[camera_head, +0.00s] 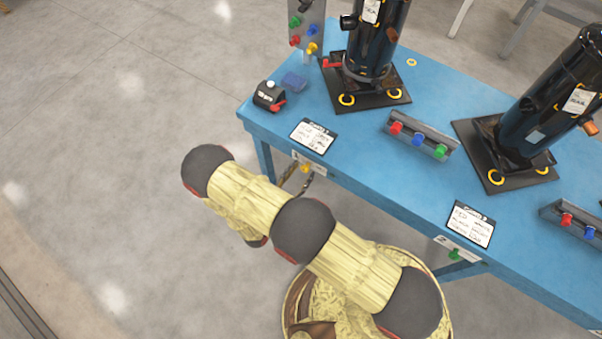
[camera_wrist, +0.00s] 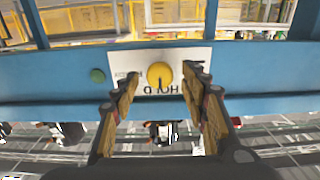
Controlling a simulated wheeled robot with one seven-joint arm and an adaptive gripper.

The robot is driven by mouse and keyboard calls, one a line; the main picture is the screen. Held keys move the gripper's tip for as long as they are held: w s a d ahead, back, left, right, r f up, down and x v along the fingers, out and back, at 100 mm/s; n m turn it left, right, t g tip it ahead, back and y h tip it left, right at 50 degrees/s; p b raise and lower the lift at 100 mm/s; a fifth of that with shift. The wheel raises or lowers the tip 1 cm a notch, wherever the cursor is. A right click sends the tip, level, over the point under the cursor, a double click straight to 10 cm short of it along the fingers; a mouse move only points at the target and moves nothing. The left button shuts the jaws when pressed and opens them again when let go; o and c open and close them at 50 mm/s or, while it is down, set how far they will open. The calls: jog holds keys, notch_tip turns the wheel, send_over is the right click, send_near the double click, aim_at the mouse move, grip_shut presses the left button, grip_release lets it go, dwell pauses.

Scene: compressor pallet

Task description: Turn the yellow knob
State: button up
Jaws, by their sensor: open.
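The yellow knob (camera_wrist: 160,75) is round, with a dark mark on its face. It sits on a white plate (camera_wrist: 145,60) with upside-down lettering that reads HOLD, on the blue front edge of the table. In the wrist view my gripper (camera_wrist: 158,86) is open, one finger on each side of the knob, with visible gaps. I cannot tell how far the fingertips are from the plate. In the head view the knob (camera_head: 306,168) shows beside my gripper (camera_head: 297,180), below the table's front edge. My arm hides part of this area.
The blue table (camera_head: 350,150) bears black cylinders (camera_head: 375,40), button strips (camera_head: 418,137) and label cards (camera_head: 313,136). Another yellow knob (camera_head: 312,47) is on an upright panel. The floor (camera_head: 110,150) at left is clear.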

jog(key=shift+c, duration=0.8)
jog(key=c, duration=1)
jog(key=shift+m, duration=0.3)
jog(key=m+p, duration=0.1)
jog(key=m, duration=0.7)
jog(key=shift+s+d, duration=0.1)
jog(key=m, duration=0.4)
jog(key=shift+f+m, duration=0.1)
jog(key=shift+m, duration=0.2)
jog(key=m, duration=0.4)
jog(key=shift+f+m, duration=0.1)
jog(key=shift+m, duration=0.2)
